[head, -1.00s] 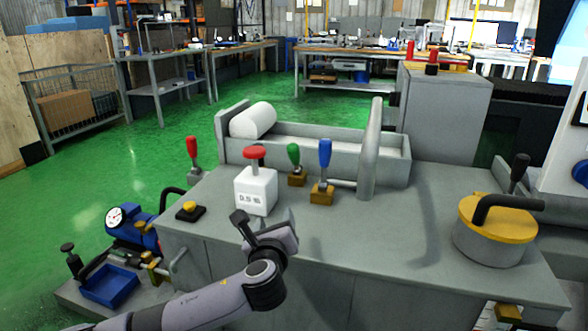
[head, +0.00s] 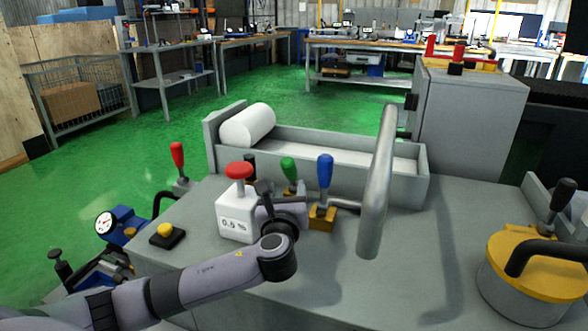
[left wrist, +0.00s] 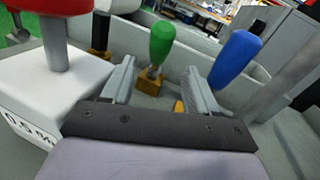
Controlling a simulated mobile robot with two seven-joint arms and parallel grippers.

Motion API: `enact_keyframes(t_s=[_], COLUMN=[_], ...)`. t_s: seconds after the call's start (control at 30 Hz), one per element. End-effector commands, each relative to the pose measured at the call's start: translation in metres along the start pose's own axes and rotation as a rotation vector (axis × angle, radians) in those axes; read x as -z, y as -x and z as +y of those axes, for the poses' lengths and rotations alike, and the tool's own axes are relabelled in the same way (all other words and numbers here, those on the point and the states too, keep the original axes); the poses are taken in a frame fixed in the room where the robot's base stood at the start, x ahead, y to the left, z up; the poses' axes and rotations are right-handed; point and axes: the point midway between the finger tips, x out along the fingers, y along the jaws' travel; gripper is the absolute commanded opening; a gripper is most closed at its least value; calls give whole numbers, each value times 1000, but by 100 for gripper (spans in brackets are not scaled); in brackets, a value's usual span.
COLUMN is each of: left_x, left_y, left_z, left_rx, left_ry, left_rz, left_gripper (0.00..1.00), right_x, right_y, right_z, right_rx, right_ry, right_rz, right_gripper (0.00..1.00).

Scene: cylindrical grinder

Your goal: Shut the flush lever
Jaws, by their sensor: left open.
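Several coloured levers stand on the grey machine top; no readable label marks one as the flush lever. The green-knobbed lever (head: 289,170) stands upright on a small brass-coloured base, left of the blue-knobbed lever (head: 325,173). A red-knobbed lever (head: 177,156) stands at the far left. My left gripper (left wrist: 160,85) is open and empty. In the left wrist view, the green lever (left wrist: 162,42) appears between its fingers, beyond the tips, and the blue lever (left wrist: 236,58) is just beyond the right finger. In the head view my own wrist partly hides the fingers. My right gripper is out of view.
A white block with a red knob (head: 237,224) stands close on the left of my left gripper. A thick grey upright bar (head: 376,185) rises right of the blue lever. A grey trough (head: 350,160) with a white roller lies behind. A yellow-lidded pot (head: 535,265) stands at right.

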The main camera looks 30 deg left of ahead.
Motion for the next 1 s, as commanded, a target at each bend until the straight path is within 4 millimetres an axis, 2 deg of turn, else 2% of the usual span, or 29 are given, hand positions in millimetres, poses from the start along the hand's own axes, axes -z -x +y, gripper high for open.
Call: enact_keyframes(t_s=[0.17,0.3,0.6,0.83,1.0], left_x=[1,1,1,0,0], left_y=[-10,-30,-64,-71,-71], left_z=[0,0,0,0,0], left_rx=[-2,-2,-1,0,0], left_ry=[0,1,1,1,1], left_rz=[-1,-2,0,1,1], left_gripper=[59,59,59,59,59], right_x=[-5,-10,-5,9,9], right_y=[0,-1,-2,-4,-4], right_z=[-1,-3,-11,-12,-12], right_rx=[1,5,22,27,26], right_ry=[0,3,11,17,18], right_rz=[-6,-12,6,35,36], right_gripper=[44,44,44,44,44])
